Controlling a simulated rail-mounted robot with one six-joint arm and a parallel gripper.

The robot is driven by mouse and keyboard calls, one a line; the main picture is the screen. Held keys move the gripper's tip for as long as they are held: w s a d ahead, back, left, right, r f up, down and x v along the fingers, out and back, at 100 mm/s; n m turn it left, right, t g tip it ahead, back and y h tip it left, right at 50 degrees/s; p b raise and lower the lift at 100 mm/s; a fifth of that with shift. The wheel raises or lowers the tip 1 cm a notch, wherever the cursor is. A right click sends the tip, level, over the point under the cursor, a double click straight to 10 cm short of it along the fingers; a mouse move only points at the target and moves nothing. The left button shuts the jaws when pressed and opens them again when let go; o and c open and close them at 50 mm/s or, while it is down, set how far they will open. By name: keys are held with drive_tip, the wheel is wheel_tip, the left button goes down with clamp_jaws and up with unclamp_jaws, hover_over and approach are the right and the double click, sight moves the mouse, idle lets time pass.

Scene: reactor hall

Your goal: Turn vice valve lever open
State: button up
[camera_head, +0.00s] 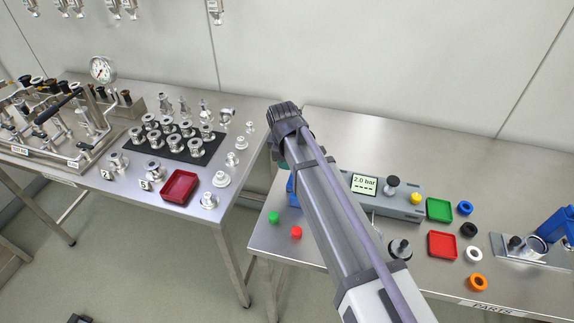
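My arm crosses the middle of the view from the lower right up to a dark joint, over the gap between the two tables. My gripper is not visible. A blue block-like part (292,192) shows only as a sliver beside my arm on the right table; the rest is hidden. A second blue body (557,226), possibly a vice, stands on a metal plate at the right edge and is cut off by the frame. A metal ring-like part and a black knob (515,243) are beside it. I cannot make out the valve lever or its position.
The right table (370,135) has clear room at the back. It holds a pressure box (405,205) reading 2.0 bar, a green tray (438,210), a red tray (442,245) and coloured rings. The left table holds metal fittings, a dark red tray (179,186) and a test rig (60,120).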

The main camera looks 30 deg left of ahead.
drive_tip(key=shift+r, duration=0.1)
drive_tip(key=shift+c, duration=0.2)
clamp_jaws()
